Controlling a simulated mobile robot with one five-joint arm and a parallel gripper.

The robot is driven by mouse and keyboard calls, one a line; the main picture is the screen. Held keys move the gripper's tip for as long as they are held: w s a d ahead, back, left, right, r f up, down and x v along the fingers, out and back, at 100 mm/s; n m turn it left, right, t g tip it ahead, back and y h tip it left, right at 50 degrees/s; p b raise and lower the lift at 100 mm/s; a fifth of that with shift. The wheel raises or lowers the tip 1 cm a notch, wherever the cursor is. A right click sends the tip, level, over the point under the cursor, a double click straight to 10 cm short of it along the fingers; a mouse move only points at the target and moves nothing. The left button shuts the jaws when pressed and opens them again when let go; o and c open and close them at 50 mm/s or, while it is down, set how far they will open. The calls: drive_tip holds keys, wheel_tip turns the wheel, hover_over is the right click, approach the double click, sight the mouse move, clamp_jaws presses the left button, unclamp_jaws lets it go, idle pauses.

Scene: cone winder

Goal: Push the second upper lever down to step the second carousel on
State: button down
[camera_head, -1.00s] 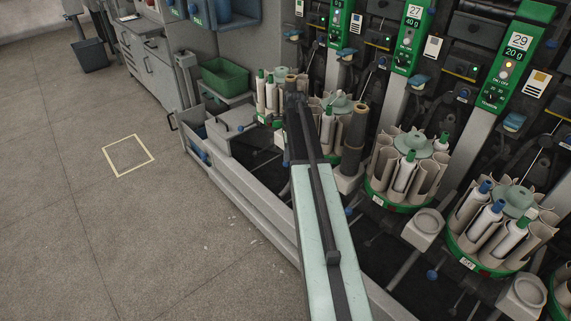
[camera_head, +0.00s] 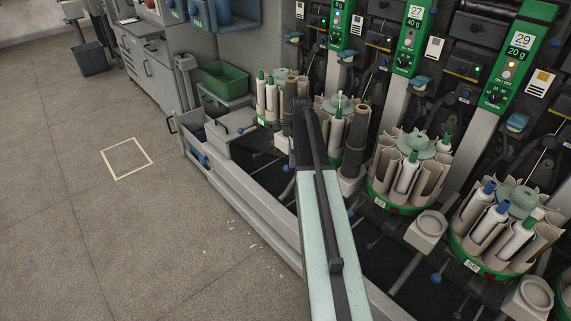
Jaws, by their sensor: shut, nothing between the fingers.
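Several round carousels with green rims stand in a row along the machine: one (camera_head: 267,97) at the far left, one (camera_head: 337,104) partly behind my arm and a dark tube, one (camera_head: 415,150) right of my arm, and one (camera_head: 516,203) farther right. They hold white and beige bobbins and tubes. Blue knobs on thin rods (camera_head: 436,278) show lower down. My arm reaches up the middle; my gripper is hidden beyond its dark end.
Dark upright tubes (camera_head: 357,140) and (camera_head: 290,100) stand close on either side of my arm's end. A grey trough edge (camera_head: 245,205) runs along the machine's front. A green bin (camera_head: 224,80) is at the back left. Open floor lies left, with a yellow square (camera_head: 127,159).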

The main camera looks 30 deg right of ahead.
drive_tip(key=shift+d+r, duration=0.1)
drive_tip(key=shift+d, duration=0.6)
wheel_tip(320, 180, up, 8)
drive_tip(key=p, duration=0.8)
drive_tip(key=shift+s, duration=0.15)
drive_tip(key=shift+a, duration=0.2)
drive_tip(key=s+a, duration=0.2)
drive_tip(key=a, duration=1.2)
